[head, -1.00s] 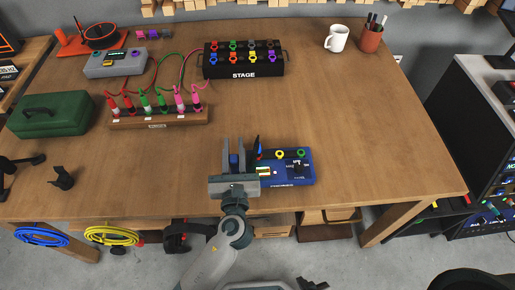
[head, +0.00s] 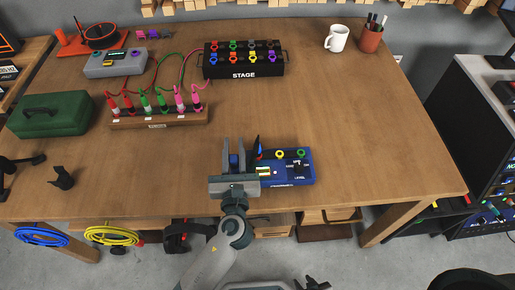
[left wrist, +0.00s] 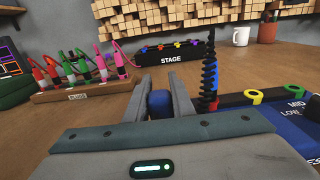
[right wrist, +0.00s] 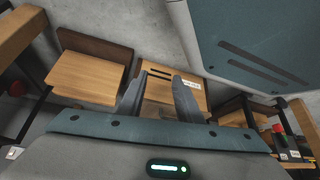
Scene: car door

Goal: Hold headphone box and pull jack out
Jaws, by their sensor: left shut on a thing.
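The blue headphone box (head: 299,172) lies near the table's front edge, with a yellow ring and a green ring on top. A black ribbed jack plug (left wrist: 210,78) stands upright at its left end; it also shows in the head view (head: 257,149). My left gripper (head: 234,148) is beside the plug, shut on a blue rounded part (left wrist: 160,100) of the box's colour; its palm hides how that part joins the box. My right gripper (right wrist: 158,92) is open and empty in the right wrist view, facing the area below the tabletop.
A wooden block with several coloured plugs (head: 160,121), a black STAGE box (head: 244,59) and a green case (head: 50,115) stand further back. A white mug (head: 337,39) is at the back right. The right side of the table is clear. Wooden boxes (right wrist: 90,75) sit below.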

